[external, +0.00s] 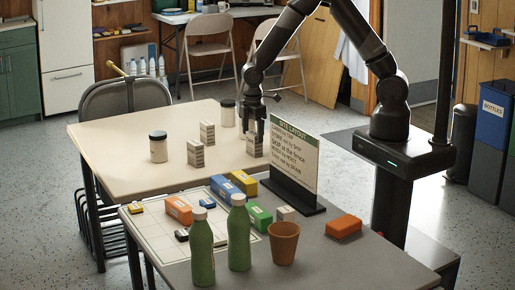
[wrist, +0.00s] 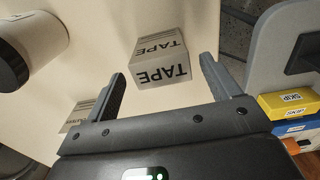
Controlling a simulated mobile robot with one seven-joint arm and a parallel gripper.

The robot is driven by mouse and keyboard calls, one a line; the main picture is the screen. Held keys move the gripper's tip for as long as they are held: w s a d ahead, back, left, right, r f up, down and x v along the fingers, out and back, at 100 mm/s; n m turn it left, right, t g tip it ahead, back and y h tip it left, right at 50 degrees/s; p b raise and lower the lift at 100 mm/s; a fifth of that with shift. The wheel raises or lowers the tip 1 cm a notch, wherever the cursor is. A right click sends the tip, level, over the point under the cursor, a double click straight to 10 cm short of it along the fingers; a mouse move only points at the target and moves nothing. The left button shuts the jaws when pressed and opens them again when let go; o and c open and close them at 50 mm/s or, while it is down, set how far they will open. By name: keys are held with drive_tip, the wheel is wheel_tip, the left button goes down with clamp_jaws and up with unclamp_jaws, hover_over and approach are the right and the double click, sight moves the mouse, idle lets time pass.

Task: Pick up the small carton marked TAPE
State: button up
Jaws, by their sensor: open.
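The small carton marked TAPE (wrist: 160,62) is a grey-white box with dark lettering, and its top and one side show in the wrist view. In the external view this carton (external: 254,147) stands near the right end of the cream table (external: 125,172), partly hidden by my gripper. My gripper (external: 254,124) points down just above it. In the wrist view my gripper (wrist: 162,72) is open, with one finger on each side of the view. The carton is seen beyond and between the fingertips, and nothing is held.
Two similar cartons (external: 207,133) (external: 195,153) and two dark-lidded jars (external: 158,147) (external: 228,113) stand on the table. A sign board (external: 293,160) rises close to my gripper's right. The grey front table holds bottles (external: 202,250), a cup (external: 283,243) and coloured boxes (external: 178,209).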

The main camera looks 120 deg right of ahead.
sight(254, 142)
drive_tip(key=f, duration=0.4)
drive_tip(key=shift+s+a+f, duration=0.1)
drive_tip(key=shift+s+f, duration=0.1)
drive_tip(key=shift+s, duration=0.05)
drive_tip(key=c, duration=1.1)
